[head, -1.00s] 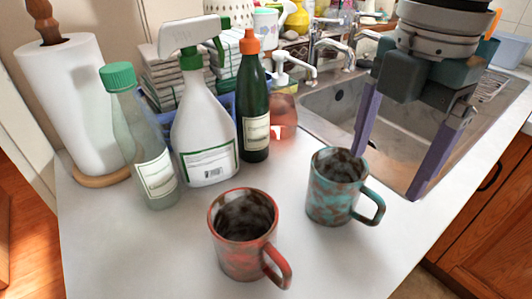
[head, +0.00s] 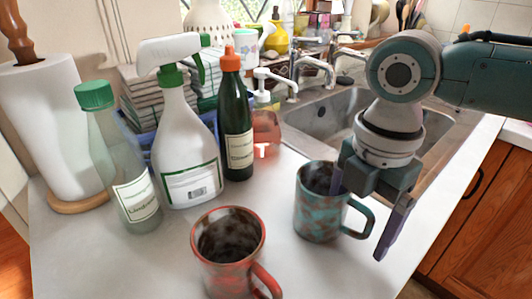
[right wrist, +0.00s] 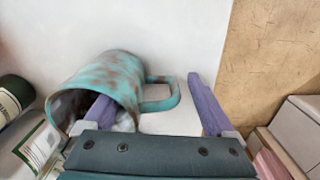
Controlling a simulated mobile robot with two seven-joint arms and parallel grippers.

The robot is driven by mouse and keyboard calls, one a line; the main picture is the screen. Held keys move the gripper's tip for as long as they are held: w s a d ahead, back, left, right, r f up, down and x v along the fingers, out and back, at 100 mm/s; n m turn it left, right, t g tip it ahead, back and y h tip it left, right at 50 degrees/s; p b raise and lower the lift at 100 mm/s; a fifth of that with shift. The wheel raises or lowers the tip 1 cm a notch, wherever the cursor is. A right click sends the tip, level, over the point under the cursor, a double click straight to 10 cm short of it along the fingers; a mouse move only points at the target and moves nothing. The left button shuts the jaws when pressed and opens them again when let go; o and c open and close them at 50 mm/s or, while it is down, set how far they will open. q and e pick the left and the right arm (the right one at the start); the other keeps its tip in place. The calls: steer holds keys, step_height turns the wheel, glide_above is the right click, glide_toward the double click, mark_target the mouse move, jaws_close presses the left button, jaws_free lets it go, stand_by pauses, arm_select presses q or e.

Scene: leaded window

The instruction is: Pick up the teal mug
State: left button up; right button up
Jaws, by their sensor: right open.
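The teal mug (head: 316,212), mottled with brown, stands upright on the white counter, its handle (head: 362,218) pointing right. It also shows in the right wrist view (right wrist: 118,77), with its handle between my fingers. My right gripper (head: 357,226) is open and empty at the mug's right side. One purple finger is at the mug's rim and overlaps its mouth in the right wrist view (right wrist: 148,88); the other is outside, beyond the handle. I cannot tell whether either finger touches the mug. My left gripper is not in view.
A red mug (head: 228,262) stands at the front, left of the teal one. A clear bottle (head: 127,170), a spray bottle (head: 187,140), a dark bottle (head: 236,125) and a paper towel roll (head: 55,130) stand behind. The sink (head: 335,115) lies behind the teal mug.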

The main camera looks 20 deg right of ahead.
jaws_close()
stand_by(0.7)
